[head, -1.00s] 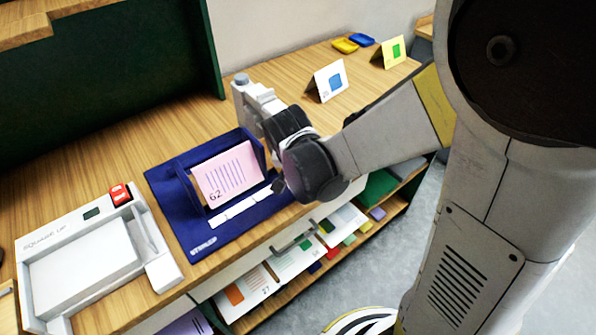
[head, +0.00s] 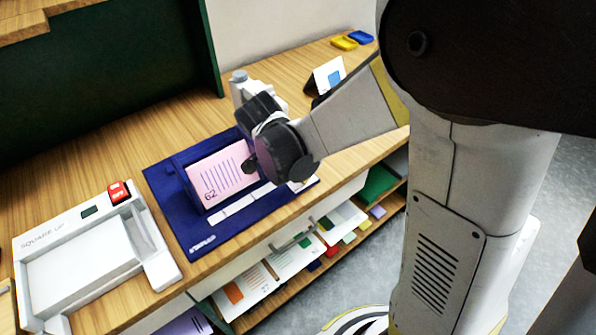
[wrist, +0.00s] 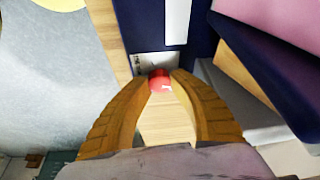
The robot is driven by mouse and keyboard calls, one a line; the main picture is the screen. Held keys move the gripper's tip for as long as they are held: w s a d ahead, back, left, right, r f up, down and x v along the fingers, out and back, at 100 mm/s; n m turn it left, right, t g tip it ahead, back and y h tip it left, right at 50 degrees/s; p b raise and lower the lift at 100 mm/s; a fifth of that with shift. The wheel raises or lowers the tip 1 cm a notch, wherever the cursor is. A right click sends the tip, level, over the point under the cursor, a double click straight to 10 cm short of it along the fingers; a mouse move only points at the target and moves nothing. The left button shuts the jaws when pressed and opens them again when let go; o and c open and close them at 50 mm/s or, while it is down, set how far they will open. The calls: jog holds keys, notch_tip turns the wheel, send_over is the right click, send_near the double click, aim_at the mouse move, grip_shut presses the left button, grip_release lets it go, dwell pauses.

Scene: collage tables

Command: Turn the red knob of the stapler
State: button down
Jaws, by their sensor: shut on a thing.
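The red knob (wrist: 159,80) shows in the wrist view between the two tan fingertips of my gripper (wrist: 160,82), which is shut on it. Behind the knob is a small pale plate with dark lettering. The stapler (head: 165,195) is a dark blue unit on the wooden table in the head view, with a white strip along its front. A pink card (head: 222,172) marked 62 leans in it. My wrist covers the right part of the stapler, and the knob is hidden in the head view.
A white tray unit (head: 160,275) with a red switch stands to the left. A grey upright device (head: 240,82) is just behind my wrist. A white card stand (head: 328,75) and blue and yellow dishes are at the back right. Shelves with cards lie below the table edge.

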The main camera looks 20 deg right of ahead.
dwell(0.3)
jog(key=c, duration=1.1)
grip_release()
